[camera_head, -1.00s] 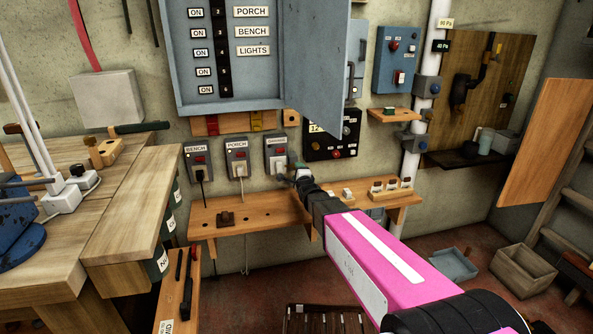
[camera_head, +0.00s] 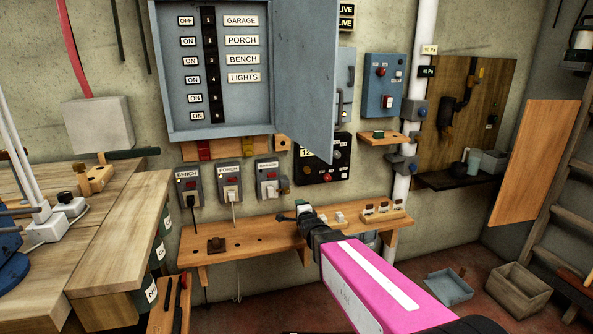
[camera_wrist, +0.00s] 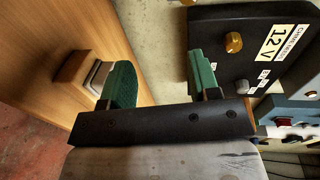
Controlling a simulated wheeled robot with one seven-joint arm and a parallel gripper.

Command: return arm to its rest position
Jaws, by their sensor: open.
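My arm shows in the head view as a pink link of mine reaching in from the lower right. Its end, my gripper (camera_head: 304,207), is over the narrow wooden wall shelf (camera_head: 262,235), below and right of the GARAGE outlet (camera_head: 267,180). In the wrist view the two green fingers of my gripper (camera_wrist: 160,78) stand wide apart with nothing between them. A small wood-and-white block (camera_wrist: 87,70) on the shelf board (camera_wrist: 50,30) shows just beyond the left finger; I cannot tell if they touch.
The breaker panel (camera_head: 160,75) hangs above with its door (camera_head: 307,85) swung open; its GARAGE row reads OFF. A black 12 V box (camera_head: 325,160) is on the wall close to my gripper. A workbench (camera_head: 60,255) fills the left.

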